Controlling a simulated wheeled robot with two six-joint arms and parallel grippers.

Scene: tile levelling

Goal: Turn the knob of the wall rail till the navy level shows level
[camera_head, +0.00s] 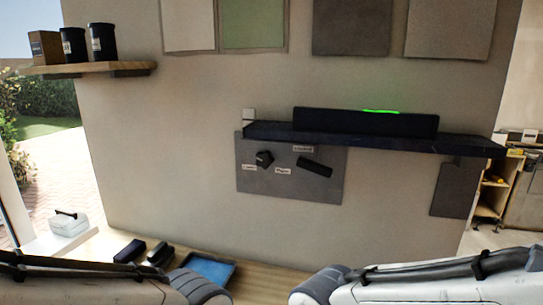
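The navy level (340,122) is a long dark bar lying on the wall rail (400,142), with a lit green strip (381,111) on its top, right of its middle. The rail looks dark and slopes slightly down to the right in the picture. Below its left part is a grey panel (255,180) with a dark knob (264,159), a dark bar-shaped handle (315,166) and several small white labels too small to read. My arms show only along the bottom edge, well below the panel. Neither gripper is in view, and nothing touches the knob.
A wooden shelf (95,69) with dark containers is at upper left. A white box (69,224) stands at left. The space before the panel is clear.

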